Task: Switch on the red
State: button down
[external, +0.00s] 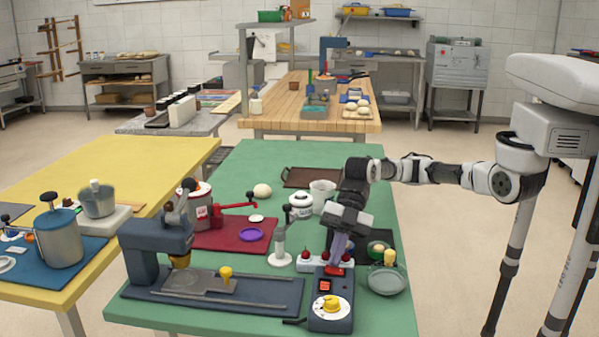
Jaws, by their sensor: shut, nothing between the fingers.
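A dark blue control box (331,317) stands at the front edge of the green table, with a yellow dial (330,304) on its face. A small red switch (324,285) sits on the box above the dial. Another red part (335,271) shows at the box's back edge. My gripper (337,262) points down, shut and empty, just above the back of the box by the red part. Whether the fingertips touch anything cannot be told. My gripper hides part of the strip.
A dark blue press (155,240) on a dark mat stands left of the box. A white lever stand (280,245) is close behind it, and a grey-green bowl (387,280) is close on the right. The green table (225,172) has free room at the back left.

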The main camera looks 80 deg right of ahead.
jog(key=shift+s, duration=0.55)
jog(key=shift+s+r, duration=0.1)
jog(key=shift+r, duration=0.2)
jog(key=s+a+r+v, duration=0.1)
jog(key=v, duration=1.1)
jog(key=shift+r+p, duration=0.25)
jog(key=shift+p, duration=0.15)
jog(key=shift+a, duration=0.15)
